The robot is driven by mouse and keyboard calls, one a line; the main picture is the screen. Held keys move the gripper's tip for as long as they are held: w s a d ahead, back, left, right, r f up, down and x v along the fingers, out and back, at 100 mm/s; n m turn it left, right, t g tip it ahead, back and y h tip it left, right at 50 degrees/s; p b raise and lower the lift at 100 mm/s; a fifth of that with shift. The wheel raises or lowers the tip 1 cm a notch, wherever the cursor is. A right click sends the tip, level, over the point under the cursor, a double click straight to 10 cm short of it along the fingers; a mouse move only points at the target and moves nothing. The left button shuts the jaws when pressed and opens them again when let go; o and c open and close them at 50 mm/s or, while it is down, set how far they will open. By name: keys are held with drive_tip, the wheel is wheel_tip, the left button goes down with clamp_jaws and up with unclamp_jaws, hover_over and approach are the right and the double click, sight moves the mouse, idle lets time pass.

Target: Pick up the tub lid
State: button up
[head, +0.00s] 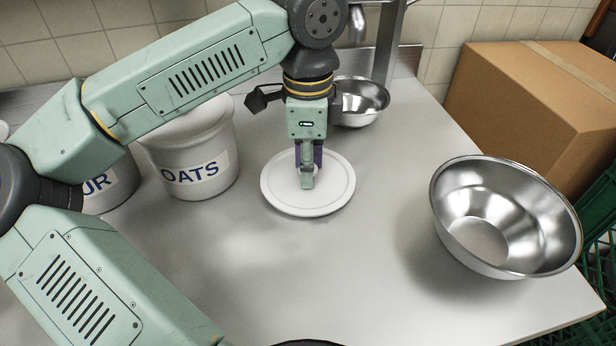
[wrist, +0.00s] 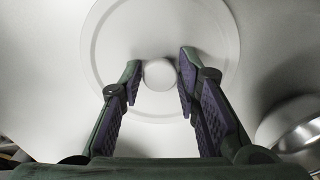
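The tub lid (head: 283,196) is a round, pale disc lying flat on the steel counter, in the middle of the head view. In the wrist view the lid (wrist: 115,45) fills the upper middle, with a round knob (wrist: 160,74) at its centre. My gripper (head: 308,180) points straight down over the lid's centre. In the wrist view its two fingers (wrist: 160,83) are apart, one on each side of the knob, with a gap showing on both sides. Whether the fingertips touch the lid's face cannot be told.
A tub marked OATS (head: 192,160) stands left of the lid, with another lettered tub (head: 112,190) beside it. A large steel bowl (head: 505,215) stands right, a smaller one (head: 360,100) behind. A cardboard box (head: 530,105) is at the back right. The counter's front middle is clear.

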clamp_jaws()
